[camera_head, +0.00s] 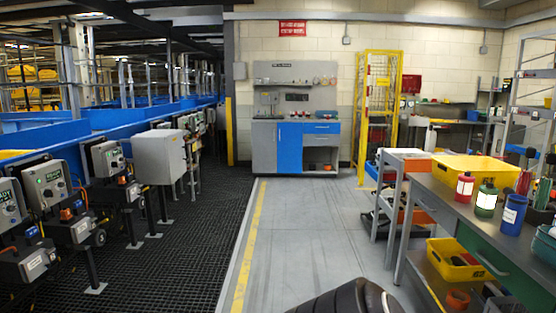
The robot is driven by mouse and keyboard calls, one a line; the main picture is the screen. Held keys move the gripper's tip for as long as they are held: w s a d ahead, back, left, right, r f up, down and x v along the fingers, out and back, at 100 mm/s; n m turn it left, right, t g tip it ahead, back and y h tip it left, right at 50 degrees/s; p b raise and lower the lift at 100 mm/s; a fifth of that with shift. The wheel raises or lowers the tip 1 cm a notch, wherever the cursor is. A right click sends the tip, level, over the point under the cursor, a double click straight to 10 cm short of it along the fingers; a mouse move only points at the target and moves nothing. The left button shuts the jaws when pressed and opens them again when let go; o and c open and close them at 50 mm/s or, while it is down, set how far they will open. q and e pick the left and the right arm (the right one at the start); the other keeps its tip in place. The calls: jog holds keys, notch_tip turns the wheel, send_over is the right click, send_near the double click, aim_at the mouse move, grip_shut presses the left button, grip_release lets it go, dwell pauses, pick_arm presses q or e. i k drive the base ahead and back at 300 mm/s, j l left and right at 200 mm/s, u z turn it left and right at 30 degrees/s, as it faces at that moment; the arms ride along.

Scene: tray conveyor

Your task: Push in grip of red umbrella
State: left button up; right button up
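I see no red umbrella or umbrella grip in the head view. Neither of my grippers shows. A dark rounded part, apparently of my own body, shows at the bottom edge right of centre, without any gripper fingers in sight.
A yellow tray (474,170) lies on the workbench, and a yellow bin (455,260) sits below. Control boxes (46,186) line the blue conveyor (98,119) at left. A blue-fronted cabinet (290,148) and yellow cage (377,110) stand at the back. The middle floor (310,225) is clear.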

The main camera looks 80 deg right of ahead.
aim_at(531, 152)
jog(key=z, duration=4.1)
